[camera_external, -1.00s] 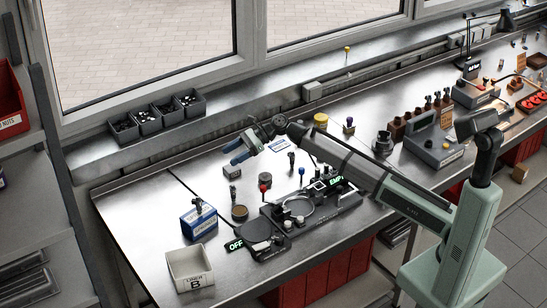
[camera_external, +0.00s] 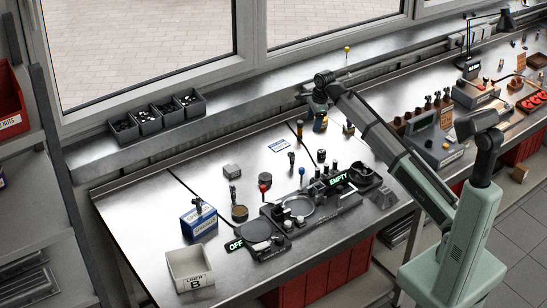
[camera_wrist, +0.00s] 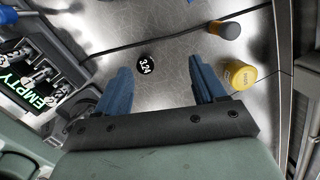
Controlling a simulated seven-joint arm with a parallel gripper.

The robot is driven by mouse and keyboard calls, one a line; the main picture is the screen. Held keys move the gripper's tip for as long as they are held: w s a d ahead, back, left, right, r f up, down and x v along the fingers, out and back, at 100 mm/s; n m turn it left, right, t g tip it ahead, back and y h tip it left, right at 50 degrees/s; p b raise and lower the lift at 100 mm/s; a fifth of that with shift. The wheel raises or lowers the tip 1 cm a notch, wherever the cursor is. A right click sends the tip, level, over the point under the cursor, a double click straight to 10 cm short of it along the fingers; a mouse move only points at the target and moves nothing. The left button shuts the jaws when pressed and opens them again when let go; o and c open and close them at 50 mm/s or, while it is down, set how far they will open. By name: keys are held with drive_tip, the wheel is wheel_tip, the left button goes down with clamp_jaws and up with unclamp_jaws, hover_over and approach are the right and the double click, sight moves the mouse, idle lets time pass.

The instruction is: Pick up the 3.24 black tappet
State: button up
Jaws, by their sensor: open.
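The black tappet (camera_wrist: 146,64) is a small dark round disc with white "3.24" lettering. It lies on the steel bench in the wrist view. My gripper (camera_wrist: 158,66) has two blue fingers spread apart with nothing held between them. In that view the tappet appears between the fingertips, nearer the left one; the height gap is hard to tell. In the external view my gripper (camera_external: 318,108) points down over the back of the bench.
A yellow cylinder (camera_wrist: 239,75) stands just right of the right finger, with a dark-topped yellow-based piece (camera_wrist: 226,30) beyond it. The fixture with the "EMPTY" display (camera_wrist: 28,80) is at left. A blue box (camera_external: 198,221) and a white bin (camera_external: 190,268) stand at the bench's left.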

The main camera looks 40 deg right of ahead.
drive_tip(key=s+d+g+h, duration=0.1)
drive_tip(key=s+d, duration=0.1)
hover_over(316, 151)
drive_tip(key=shift+g, duration=0.3)
drive_tip(key=f, duration=0.9)
drive_tip(key=shift+a, duration=0.2)
drive_tip(key=shift+s+f, duration=0.15)
drive_tip(key=shift+f, duration=2.45)
drive_tip(key=shift+c, duration=0.2)
drive_tip(key=c, duration=1.1)
